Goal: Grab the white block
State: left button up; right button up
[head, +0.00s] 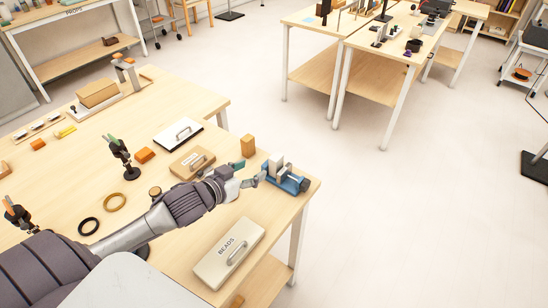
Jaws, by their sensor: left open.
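A white block (276,163) stands upright at a blue vise-like holder (291,181) near the right corner of the wooden table. My left arm reaches across the table from the lower left. Its gripper (255,175) is open, with the fingers pointing right toward the block and just left of it. I cannot tell whether a fingertip touches the block. The block's lower part is hidden by the holder. My right gripper is not in view.
An orange-tan block (248,145) stands just behind the gripper. The table's right edge is close beyond the holder.

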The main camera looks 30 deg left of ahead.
aim_at(272, 161)
pick_arm(q)
jog(key=x, duration=0.3)
jog(key=p+x, duration=0.1)
jog(key=x, duration=0.2)
jog(key=shift+w+d, duration=0.25)
jog(key=shift+w, duration=0.05)
jog(key=shift+x, duration=0.75)
jog(key=p+x, duration=0.1)
jog(key=x, duration=0.3)
jog(key=shift+f+p, duration=0.25)
jog(key=shift+p, duration=0.05)
jog(key=shift+w+f, duration=0.1)
jog(key=shift+w, duration=0.05)
jog(key=shift+c, duration=0.5)
grip_shut()
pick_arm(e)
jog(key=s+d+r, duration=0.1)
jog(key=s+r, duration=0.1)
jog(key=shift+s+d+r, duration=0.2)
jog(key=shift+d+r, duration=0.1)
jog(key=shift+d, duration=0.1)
